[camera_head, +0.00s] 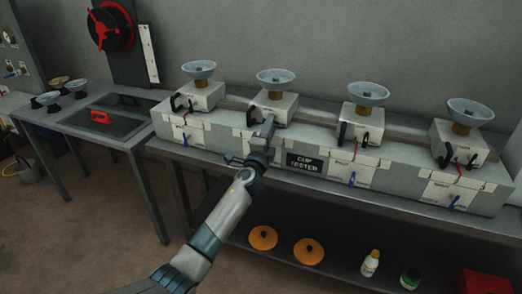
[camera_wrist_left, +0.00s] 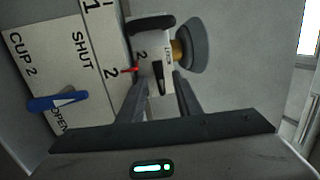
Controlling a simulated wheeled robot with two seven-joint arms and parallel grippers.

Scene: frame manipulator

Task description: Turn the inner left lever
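The inner left station (camera_head: 273,106), second from the left on the long grey cup tester, is a white box with a pale dish on top. In the left wrist view it is marked 2 and bears a black lever (camera_wrist_left: 158,78). A red lever (camera_wrist_left: 129,70) and a blue lever (camera_wrist_left: 57,101), at OPEN on the CUP 2 panel, show beside it. My left gripper (camera_head: 267,128) is in front of this station and hides part of its front. Its fingers (camera_wrist_left: 158,90) are apart, with the black lever showing between them; contact cannot be told. My right gripper is not in view.
Similar stations stand left (camera_head: 197,96) and right (camera_head: 362,122) of this one. A black CUP TESTER sign (camera_head: 304,162) is on the front. A side table (camera_head: 75,122) stands at left. Orange discs (camera_head: 263,238) and bottles (camera_head: 371,263) are on the lower shelf.

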